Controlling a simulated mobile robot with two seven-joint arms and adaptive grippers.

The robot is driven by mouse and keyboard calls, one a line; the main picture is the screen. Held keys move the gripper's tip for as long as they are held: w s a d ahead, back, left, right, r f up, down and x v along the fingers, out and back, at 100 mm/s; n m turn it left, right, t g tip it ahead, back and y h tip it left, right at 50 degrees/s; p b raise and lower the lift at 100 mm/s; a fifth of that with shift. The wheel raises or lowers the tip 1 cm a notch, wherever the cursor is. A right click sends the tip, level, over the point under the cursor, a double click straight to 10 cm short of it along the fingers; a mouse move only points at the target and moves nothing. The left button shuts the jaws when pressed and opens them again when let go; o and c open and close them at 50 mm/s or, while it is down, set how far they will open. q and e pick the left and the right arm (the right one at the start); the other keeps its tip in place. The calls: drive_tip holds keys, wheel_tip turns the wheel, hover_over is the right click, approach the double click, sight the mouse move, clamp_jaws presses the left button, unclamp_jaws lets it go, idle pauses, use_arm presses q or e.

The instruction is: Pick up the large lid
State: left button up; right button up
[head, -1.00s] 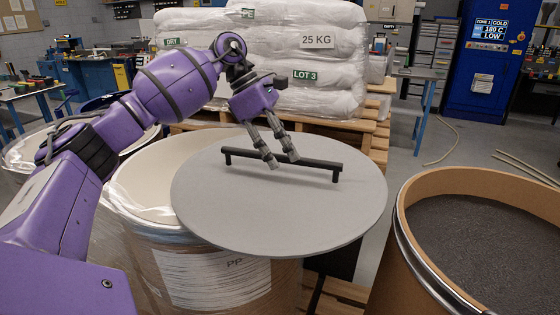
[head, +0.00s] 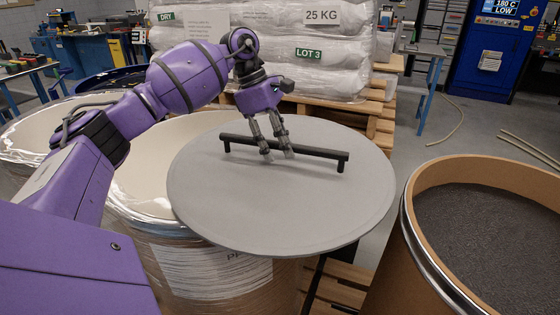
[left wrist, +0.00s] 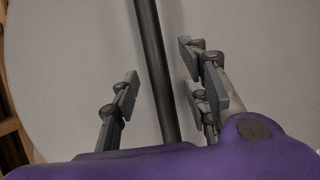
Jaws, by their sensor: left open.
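The large lid (head: 290,215) is a grey disc with a dark bar handle (head: 318,153) on two posts. In the left wrist view the handle (left wrist: 155,70) runs between the spread fingers of my gripper (left wrist: 160,95), with a gap on both sides. The lid's grey face (left wrist: 80,60) fills the background there. My right gripper is out of view.
An open brown drum (head: 412,225) holding dark pellets (head: 490,230) stands at the right. Stacked white sacks (head: 325,65) on a wooden pallet (head: 385,120) are behind the lid.

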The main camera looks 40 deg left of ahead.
use_arm(q)
drive_tip(key=shift+d+f, duration=0.1)
drive_tip(key=shift+f, duration=0.2)
drive_tip(key=shift+f, duration=0.25)
idle(0.4)
clamp_jaws()
idle(0.3)
drive_tip(key=shift+w+r, duration=0.1)
drive_tip(key=shift+r, duration=0.05)
